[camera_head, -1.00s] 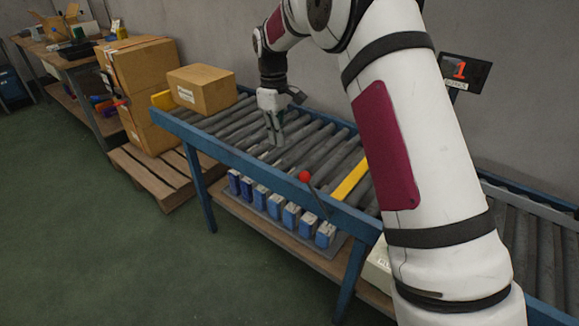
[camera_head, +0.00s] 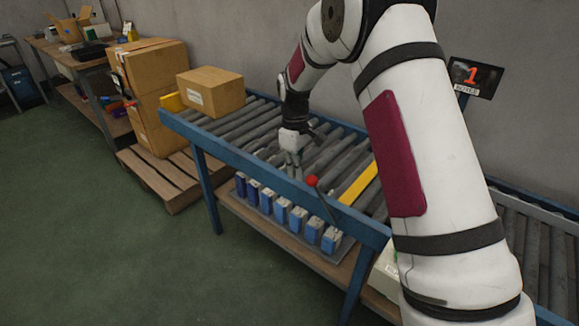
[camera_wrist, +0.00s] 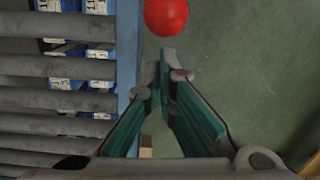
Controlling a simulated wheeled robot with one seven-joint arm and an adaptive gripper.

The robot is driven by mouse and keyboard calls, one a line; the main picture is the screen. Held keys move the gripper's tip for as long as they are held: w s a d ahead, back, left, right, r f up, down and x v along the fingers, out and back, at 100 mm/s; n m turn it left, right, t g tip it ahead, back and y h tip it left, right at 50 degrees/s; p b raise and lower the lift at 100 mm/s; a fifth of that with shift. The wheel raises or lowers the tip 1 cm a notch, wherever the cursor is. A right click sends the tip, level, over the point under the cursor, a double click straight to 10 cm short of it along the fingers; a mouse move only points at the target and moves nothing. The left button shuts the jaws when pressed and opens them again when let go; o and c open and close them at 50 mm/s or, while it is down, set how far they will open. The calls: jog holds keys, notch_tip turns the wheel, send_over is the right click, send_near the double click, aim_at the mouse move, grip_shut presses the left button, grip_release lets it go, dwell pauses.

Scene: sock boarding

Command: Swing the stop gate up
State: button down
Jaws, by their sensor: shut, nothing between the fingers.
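The stop gate looks like the yellow bar (camera_head: 358,183) lying across the conveyor rollers. A thin lever with a red ball knob (camera_head: 312,181) rises at the conveyor's near blue rail. The red knob also shows at the top of the wrist view (camera_wrist: 166,16), just beyond the fingertips. My gripper (camera_head: 296,162) is shut and empty, pointing down near the rail, left of and slightly behind the knob. In the wrist view my green-padded fingers (camera_wrist: 166,68) converge at their tips, apart from the knob in the picture. Height between them is hard to tell.
A cardboard box (camera_head: 210,92) sits on the rollers at the conveyor's far left end. Several blue-and-white cartons (camera_head: 282,210) stand on the shelf below. A display (camera_head: 476,77) reads 1. Stacked boxes (camera_head: 150,75) stand on a pallet (camera_head: 160,178). The green floor in front is clear.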

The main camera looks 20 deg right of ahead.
jog(key=shift+s+d+r, duration=0.2)
jog(key=shift+s+d, duration=0.05)
jog(key=shift+d, duration=0.1)
